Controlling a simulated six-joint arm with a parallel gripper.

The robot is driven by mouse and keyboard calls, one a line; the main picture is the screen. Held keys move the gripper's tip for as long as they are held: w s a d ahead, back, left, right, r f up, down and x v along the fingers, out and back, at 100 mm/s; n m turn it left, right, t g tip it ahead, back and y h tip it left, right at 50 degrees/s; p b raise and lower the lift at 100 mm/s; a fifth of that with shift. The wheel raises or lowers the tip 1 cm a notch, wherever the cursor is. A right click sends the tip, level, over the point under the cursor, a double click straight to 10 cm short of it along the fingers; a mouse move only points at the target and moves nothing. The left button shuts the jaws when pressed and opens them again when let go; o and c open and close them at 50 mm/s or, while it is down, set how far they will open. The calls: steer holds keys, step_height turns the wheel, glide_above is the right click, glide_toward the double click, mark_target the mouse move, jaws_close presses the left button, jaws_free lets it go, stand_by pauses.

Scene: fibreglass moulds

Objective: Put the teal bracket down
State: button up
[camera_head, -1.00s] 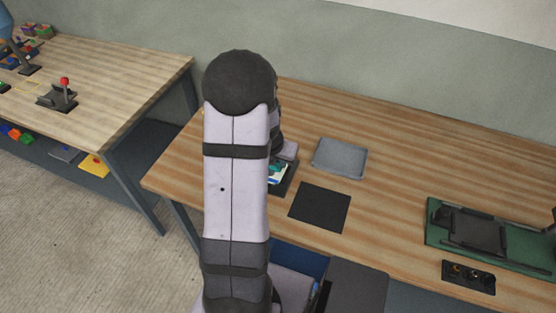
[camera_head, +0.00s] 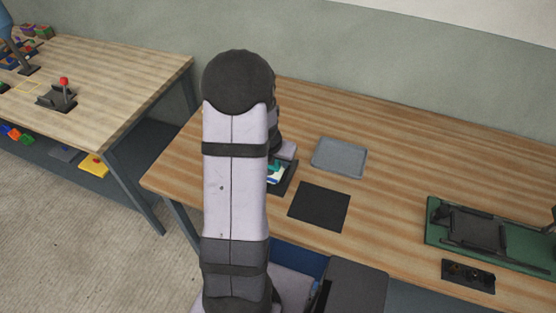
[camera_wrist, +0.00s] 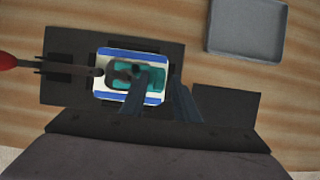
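The teal bracket (camera_wrist: 154,77) lies in a white, blue-edged fixture (camera_wrist: 130,54) in the wrist view, partly hidden by a dark fork-like arm and my left finger. In the head view a bit of teal (camera_head: 274,166) shows beside my arm. My gripper (camera_wrist: 160,80) has its two dark fingers apart. The left finger overlaps the bracket in the picture. The right finger stands clear of the bracket's right end, with a strip of the fixture between. I cannot tell whether the left finger touches the bracket.
A red-handled clamp (camera_wrist: 62,65) reaches over the fixture from the left. A dark plate (camera_wrist: 60,45) lies under it. A black mat (camera_head: 319,206) and a grey tray (camera_head: 339,157) lie to the right. A green fixture (camera_head: 435,250) stands farther right. Bare wood lies between.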

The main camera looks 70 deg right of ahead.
steer(key=shift+w, duration=0.1)
steer(key=p+v, duration=0.1)
steer(key=v, duration=0.6)
steer(key=shift+a, duration=0.25)
steer(key=shift+r, duration=0.1)
